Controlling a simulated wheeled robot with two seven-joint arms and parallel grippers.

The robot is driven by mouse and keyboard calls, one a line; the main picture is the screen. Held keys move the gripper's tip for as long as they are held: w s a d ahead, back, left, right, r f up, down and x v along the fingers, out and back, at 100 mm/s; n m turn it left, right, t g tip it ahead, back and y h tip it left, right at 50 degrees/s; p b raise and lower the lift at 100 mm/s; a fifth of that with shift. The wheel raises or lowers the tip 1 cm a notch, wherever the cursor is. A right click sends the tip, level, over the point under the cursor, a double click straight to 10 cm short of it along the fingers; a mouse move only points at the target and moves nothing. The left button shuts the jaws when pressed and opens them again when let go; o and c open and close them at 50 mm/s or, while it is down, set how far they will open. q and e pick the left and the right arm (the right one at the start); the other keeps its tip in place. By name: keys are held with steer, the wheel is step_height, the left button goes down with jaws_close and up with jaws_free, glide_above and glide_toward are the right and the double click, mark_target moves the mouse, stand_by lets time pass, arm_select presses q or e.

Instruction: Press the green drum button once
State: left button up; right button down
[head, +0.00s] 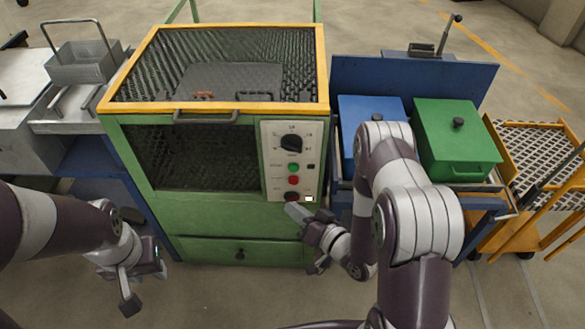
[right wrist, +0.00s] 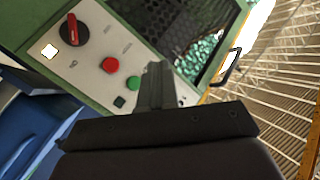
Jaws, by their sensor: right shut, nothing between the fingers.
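The green button (head: 293,167) sits on the pale control panel (head: 270,156) of the green furnace, above a red button (head: 293,180). The green button also shows in the right wrist view (right wrist: 132,82), just left of my fingers. My right gripper (head: 296,211) is shut and empty at the panel's lower edge in the head view, below both buttons. Its shut fingers (right wrist: 155,88) hide part of the panel in the wrist view; contact cannot be told. My left gripper (head: 143,287) hangs low at the left, away from the panel, its jaw opening unclear.
A black dial (head: 291,143) is high on the panel. A red-handled knob (right wrist: 72,30) and white lit square (right wrist: 48,51) are at its other end. Blue (head: 365,110) and green (head: 456,140) lidded boxes stand right. Floor in front is open.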

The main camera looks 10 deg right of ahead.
mark_target(294, 168)
steer(key=shift+w+d+b, duration=0.2)
steer(key=shift+w+d, duration=0.2)
steer(key=shift+w, duration=1)
steer(key=shift+w+d+b, duration=0.25)
steer(key=shift+w+d, duration=0.2)
steer(key=shift+w, duration=0.95)
steer(key=shift+w+d+b, duration=0.2)
steer(key=shift+w+d, duration=0.2)
steer(key=shift+w, duration=1)
steer(key=shift+w+d, duration=0.1)
steer(key=shift+w, duration=0.3)
